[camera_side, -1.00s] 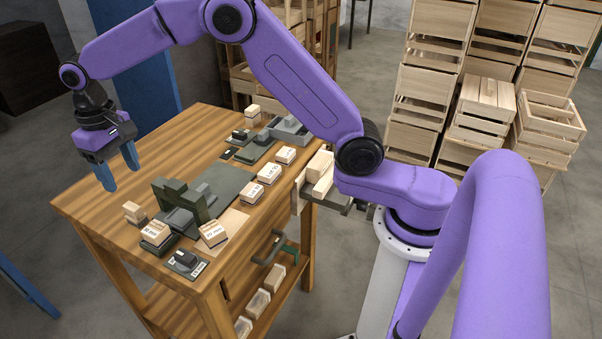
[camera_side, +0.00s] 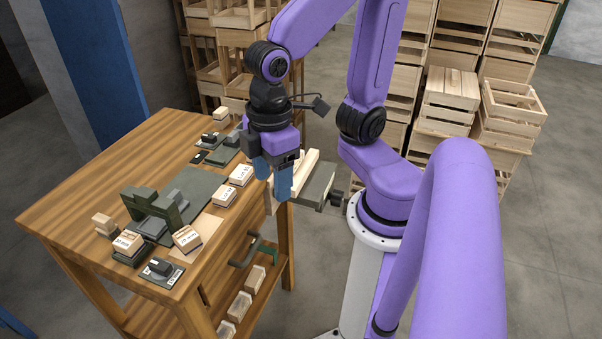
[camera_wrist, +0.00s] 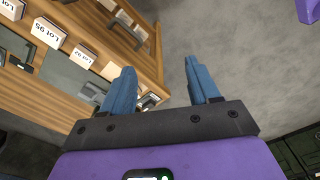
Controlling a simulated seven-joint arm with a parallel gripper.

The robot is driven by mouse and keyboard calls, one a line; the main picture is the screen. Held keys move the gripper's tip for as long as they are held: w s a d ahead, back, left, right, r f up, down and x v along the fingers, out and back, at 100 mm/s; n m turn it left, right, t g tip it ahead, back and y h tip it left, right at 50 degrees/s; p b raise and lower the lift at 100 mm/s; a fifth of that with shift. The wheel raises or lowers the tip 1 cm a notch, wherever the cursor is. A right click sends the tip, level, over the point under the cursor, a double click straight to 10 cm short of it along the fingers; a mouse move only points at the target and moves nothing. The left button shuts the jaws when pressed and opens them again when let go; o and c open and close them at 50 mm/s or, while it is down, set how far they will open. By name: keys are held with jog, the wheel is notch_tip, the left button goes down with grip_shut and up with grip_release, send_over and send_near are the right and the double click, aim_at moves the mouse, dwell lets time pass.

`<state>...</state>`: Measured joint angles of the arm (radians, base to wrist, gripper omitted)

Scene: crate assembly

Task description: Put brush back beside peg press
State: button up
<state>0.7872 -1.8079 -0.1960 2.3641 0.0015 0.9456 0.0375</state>
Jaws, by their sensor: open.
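The peg press (camera_side: 150,212), a dark green block-like device, stands on a grey-green mat near the table's front left. A small wooden block with a dark underside (camera_side: 103,222) sits just left of it; it may be the brush, but it is too small to be sure. My gripper (camera_side: 272,180) points down at the table's right edge, well right of the press, in front of the clamped wooden pieces. Its blue fingers are apart and empty. They also show spread in the wrist view (camera_wrist: 160,68), over the floor beside the table.
A vise (camera_side: 318,185) holding pale wooden pieces (camera_side: 308,160) juts from the table's right edge, close to my fingers. Labelled blocks (camera_side: 224,195) line the right side of the tabletop (camera_side: 70,200). A dark handle (camera_side: 245,250) sticks out below. The tabletop's left side is clear.

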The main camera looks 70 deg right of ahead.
jog(key=shift+n, duration=0.7)
jog(key=s+d, duration=0.1)
jog(key=s, duration=0.1)
jog(key=s+d+f, duration=0.1)
jog(key=s+d, duration=0.1)
jog(key=shift+s+d+f, duration=0.1)
jog(key=shift+d+f, duration=0.05)
dwell(0.5)
